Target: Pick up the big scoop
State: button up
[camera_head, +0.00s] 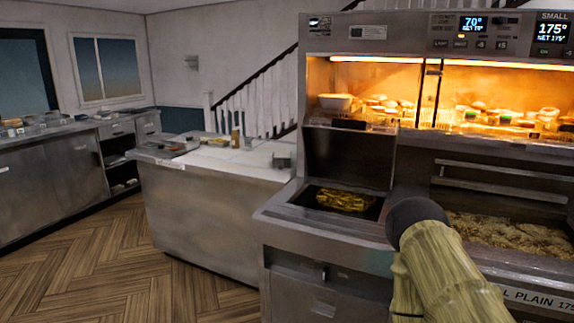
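I cannot make out the big scoop for certain in the head view. A golden, shiny heap (346,200) lies in a dark recessed tray (303,196) at the left of the frying range; I cannot tell whether a scoop is part of it. A khaki-covered arm link of mine with a dark rounded joint rises from the lower right, in front of the range. It hides part of the counter's front and the edge of the breaded-food bin. My gripper's fingers are not visible.
The steel range (330,230) fills the right side, with a lit warming shelf (380,60) holding food above. A bin of breaded food (505,235) is at right. A steel island counter (200,210) stands at centre left. The wooden floor (90,260) is clear at left.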

aim_at(281, 163)
jog(key=z, duration=2.15)
jog(key=i, duration=1.65)
jog(key=u, duration=3.2)
